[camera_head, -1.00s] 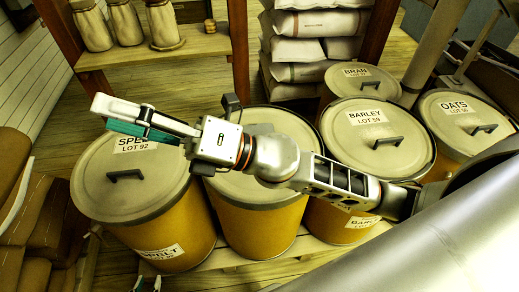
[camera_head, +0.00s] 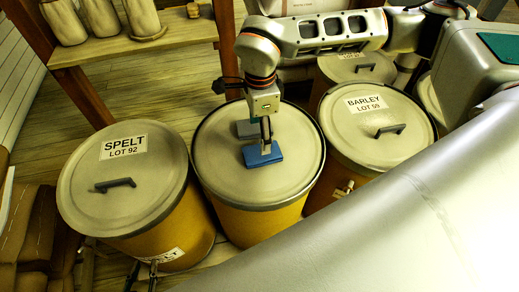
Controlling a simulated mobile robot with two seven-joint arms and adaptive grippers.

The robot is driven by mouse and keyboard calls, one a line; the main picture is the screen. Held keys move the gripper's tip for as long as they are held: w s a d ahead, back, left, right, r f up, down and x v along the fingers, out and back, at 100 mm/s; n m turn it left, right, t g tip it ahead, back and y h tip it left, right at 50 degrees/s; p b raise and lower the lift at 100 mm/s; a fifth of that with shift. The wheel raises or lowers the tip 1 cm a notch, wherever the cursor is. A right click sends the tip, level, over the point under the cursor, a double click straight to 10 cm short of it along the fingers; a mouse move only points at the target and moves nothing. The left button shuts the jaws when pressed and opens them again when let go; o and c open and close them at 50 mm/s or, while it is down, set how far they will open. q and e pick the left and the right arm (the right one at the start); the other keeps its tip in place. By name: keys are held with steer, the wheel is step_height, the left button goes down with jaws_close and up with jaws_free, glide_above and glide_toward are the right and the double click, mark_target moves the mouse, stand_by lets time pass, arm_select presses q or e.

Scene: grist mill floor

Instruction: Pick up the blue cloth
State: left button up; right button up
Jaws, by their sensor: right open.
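The blue cloth (camera_head: 262,155) looks like a small flat folded rectangle. It lies on the lid of the middle drum (camera_head: 220,170), which stands between the spelt and barley drums. My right gripper (camera_head: 266,139) points down at the cloth's far part, seen nearly edge-on. It is open, and its fingers overlap the cloth in the picture; whether they touch it I cannot tell. A grey block-like piece (camera_head: 247,128) shows just behind the cloth, partly hidden by the gripper. Two thin fingertips of my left gripper (camera_head: 143,277) show apart at the bottom left, below the spelt drum's lid.
The spelt drum (camera_head: 120,205) stands at left, the barley drum (camera_head: 350,130) at right, both with raised lid handles. A wooden shelf (camera_head: 130,47) with several sacks is at the back left. My own grey body covers the lower right.

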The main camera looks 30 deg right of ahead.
mark_target(252, 157)
steer(key=f, duration=0.5)
steer(key=s+f, duration=0.1)
steer(key=f, duration=0.1)
steer(key=shift+d+f, duration=0.15)
steer(key=shift+f, duration=0.1)
steer(key=c, duration=1.2)
